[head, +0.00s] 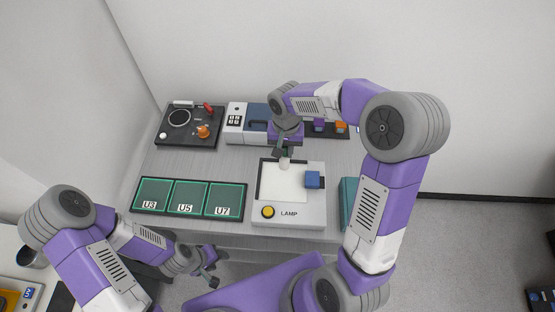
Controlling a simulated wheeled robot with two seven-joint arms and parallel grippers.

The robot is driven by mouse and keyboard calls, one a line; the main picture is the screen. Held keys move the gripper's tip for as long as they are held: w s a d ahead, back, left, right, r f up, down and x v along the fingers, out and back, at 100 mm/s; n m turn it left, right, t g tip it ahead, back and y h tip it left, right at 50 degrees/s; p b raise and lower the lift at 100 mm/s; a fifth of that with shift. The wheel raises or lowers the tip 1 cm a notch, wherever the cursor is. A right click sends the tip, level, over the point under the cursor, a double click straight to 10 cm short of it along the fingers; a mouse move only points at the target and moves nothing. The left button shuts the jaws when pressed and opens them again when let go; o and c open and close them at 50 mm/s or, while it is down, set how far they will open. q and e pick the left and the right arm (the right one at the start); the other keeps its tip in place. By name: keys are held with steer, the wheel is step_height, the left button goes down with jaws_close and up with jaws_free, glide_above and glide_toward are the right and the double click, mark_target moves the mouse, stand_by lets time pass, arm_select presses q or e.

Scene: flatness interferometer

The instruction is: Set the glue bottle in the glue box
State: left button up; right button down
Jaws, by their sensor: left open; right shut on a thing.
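My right gripper (283,152) points down over the pale panel of the lamp unit (289,221). It is shut on a small whitish rounded thing (284,163), mostly hidden by the jaws; I cannot tell for sure that it is the glue bottle. Whether it touches the panel is unclear. No box marked as the glue box can be made out. A teal box-like thing (348,200) right of the lamp unit is partly hidden by my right arm. My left gripper (209,282) is open and empty, low in front of the table.
A blue block (313,180) and a yellow button (268,212) are on the lamp unit. A tray marked U3, U5, U7 (188,211) lies at left. Bare table shows left of the lamp unit.

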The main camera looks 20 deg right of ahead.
mark_target(285, 167)
steer(key=f, duration=0.5)
steer(key=shift+s+f, duration=0.25)
steer(key=shift+s, duration=0.05)
steer(key=shift+w+f, duration=0.15)
steer(key=shift+f, duration=2.1)
steer(key=c, duration=1)
jaws_free()
steer(key=shift+r, duration=0.1)
steer(key=shift+r, duration=0.1)
